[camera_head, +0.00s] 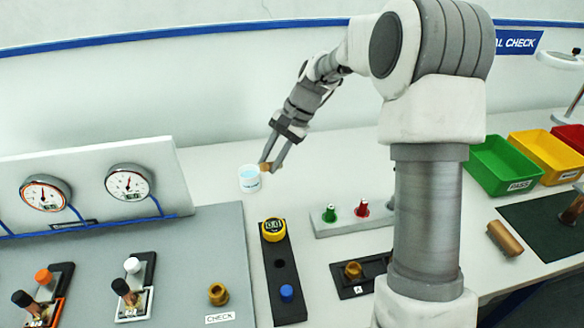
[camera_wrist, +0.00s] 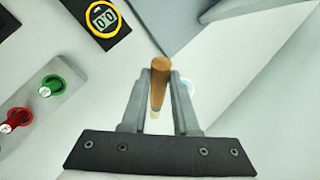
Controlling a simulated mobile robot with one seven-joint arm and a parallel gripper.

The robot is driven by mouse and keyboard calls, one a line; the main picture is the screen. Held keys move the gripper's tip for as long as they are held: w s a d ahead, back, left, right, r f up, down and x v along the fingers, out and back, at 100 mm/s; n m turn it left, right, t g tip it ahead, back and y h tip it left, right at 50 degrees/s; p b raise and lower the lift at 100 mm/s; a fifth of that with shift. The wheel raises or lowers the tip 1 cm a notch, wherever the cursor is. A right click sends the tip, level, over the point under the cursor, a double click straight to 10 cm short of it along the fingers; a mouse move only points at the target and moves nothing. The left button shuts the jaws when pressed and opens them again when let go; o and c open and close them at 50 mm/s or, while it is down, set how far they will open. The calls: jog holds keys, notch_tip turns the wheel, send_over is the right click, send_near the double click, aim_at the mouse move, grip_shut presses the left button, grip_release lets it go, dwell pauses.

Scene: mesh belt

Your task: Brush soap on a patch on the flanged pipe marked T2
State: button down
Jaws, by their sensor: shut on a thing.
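My gripper (camera_head: 270,163) is shut on a brown wooden handle, likely the brush (camera_head: 265,167), beside the right side of a white cup with pale blue contents, likely the soap pot (camera_head: 250,184). In the wrist view the handle (camera_wrist: 159,80) stands between the two fingers (camera_wrist: 161,88), with a pale tip below it. The cup (camera_wrist: 188,86) is mostly hidden behind the right finger there. I cannot tell whether the bristles touch the cup. No T2 marking is legible, so I cannot identify the flanged pipe.
A gauge panel (camera_head: 90,190) and small valve stands (camera_head: 130,290) are at left. A dark strip with a yellow meter (camera_head: 273,229) lies below the cup. Green and red plugs (camera_head: 345,212) stand on a grey block. Coloured bins (camera_head: 503,165) and a brown cylinder (camera_head: 505,238) are at right.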

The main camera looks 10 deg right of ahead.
jog(key=w+a+r+m+t+y+p, duration=0.2)
jog(key=w+a+r+m+t+y, duration=0.25)
jog(key=w+a+m, duration=0.2)
jog(key=shift+g+y, duration=0.25)
jog(key=shift+g, duration=0.1)
jog(key=shift+s+a+f+b, duration=0.1)
jog(key=shift+s+f+b, duration=0.1)
jog(key=shift+f+b, duration=1)
jog(key=shift+s+a+f+b, duration=0.15)
jog(key=shift+f+b, duration=0.65)
jog(key=shift+f, duration=0.75)
jog(key=shift+d+f+b, duration=0.15)
jog(key=shift+f+b, duration=0.65)
jog(key=shift+f, duration=0.2)
notch_tip(320, 180, up, 7)
jog(key=p, duration=0.5)
dwell(0.4)
dwell(0.5)
